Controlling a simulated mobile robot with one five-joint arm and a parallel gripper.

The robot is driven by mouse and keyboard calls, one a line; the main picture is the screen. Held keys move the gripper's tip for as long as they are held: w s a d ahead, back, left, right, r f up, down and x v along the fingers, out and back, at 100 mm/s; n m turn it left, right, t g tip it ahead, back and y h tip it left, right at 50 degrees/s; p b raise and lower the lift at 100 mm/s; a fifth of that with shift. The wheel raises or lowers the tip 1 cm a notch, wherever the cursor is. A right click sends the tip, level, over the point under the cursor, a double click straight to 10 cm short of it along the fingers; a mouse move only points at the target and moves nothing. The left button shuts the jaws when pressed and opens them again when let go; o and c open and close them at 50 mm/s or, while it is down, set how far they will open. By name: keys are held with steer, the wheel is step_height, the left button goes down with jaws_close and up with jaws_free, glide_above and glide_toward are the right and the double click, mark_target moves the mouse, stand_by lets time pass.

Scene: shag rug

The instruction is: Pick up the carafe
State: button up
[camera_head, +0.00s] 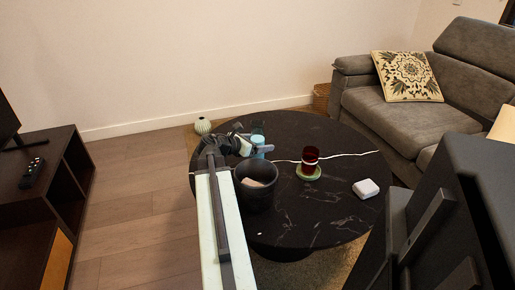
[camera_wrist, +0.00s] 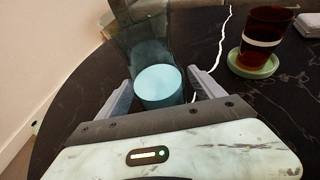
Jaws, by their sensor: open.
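The carafe (camera_wrist: 158,82) is a translucent teal vessel with a pale blue round face, on the dark marbled round table (camera_head: 335,215). In the head view it shows as a small teal shape (camera_head: 257,136), partly hidden by my gripper (camera_head: 232,146). In the wrist view my gripper (camera_wrist: 159,80) is open, with one finger on each side of the carafe. There seems to be a gap at each finger; I cannot tell whether either touches it.
A dark red glass (camera_head: 310,157) stands on a green coaster (camera_head: 309,173) right of the carafe. A dark pot (camera_head: 256,192) stands close to my arm. A white box (camera_head: 366,188) lies at the table's right.

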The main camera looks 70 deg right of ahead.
steer(key=shift+x, duration=0.9)
steer(key=shift+w, duration=0.1)
jaws_close()
steer(key=shift+r, duration=0.1)
step_height(320, 180, up, 10)
steer(key=p, duration=1)
steer(key=shift+r, duration=0.1)
